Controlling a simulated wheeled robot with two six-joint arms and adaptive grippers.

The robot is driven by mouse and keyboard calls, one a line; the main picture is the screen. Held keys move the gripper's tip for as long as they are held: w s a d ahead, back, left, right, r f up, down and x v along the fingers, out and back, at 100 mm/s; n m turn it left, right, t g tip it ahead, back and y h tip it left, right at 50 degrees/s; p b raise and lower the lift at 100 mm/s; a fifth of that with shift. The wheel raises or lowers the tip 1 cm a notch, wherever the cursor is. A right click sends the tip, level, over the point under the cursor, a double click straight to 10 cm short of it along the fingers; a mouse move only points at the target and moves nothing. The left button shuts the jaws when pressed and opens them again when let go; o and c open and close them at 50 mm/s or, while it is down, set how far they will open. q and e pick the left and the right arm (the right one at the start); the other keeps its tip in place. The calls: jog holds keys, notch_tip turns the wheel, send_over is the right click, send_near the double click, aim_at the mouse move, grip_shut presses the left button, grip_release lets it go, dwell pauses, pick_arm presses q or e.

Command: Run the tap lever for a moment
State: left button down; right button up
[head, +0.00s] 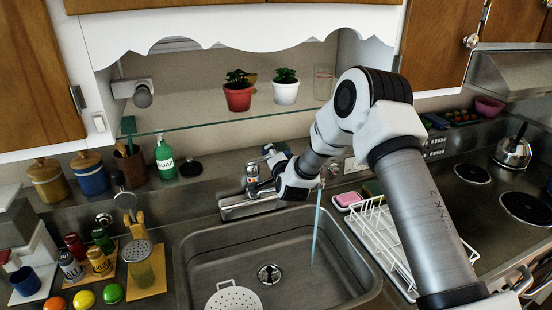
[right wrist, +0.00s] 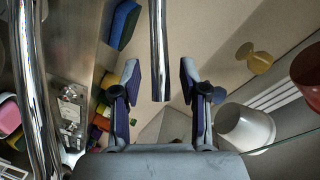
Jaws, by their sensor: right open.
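The chrome tap (head: 252,175) stands on its base plate behind the sink (head: 205,262). A thin pale-blue stream of water (head: 316,232) falls into the basin; my arm hides the spout's end in the head view. My right gripper (head: 270,152) is at the top of the tap. In the right wrist view the right gripper (right wrist: 159,76) is open, with a chrome rod (right wrist: 159,45), seemingly the tap lever, showing between its fingertips. I cannot tell whether they touch. A thicker chrome pipe (right wrist: 35,90) runs along the left. My left gripper is not in view.
A glass shelf (head: 200,120) with a red pot (head: 238,98) and a white pot (head: 286,93) hangs behind the tap. A green soap bottle (head: 165,158) stands left. A white dish rack (head: 385,245) is right of the sink. A colander (head: 233,298) sits in the basin.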

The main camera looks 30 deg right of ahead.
jog(key=v, duration=1.1)
jog(key=shift+s, duration=0.3)
jog(key=shift+a+r, duration=0.1)
jog(key=shift+a, duration=0.05)
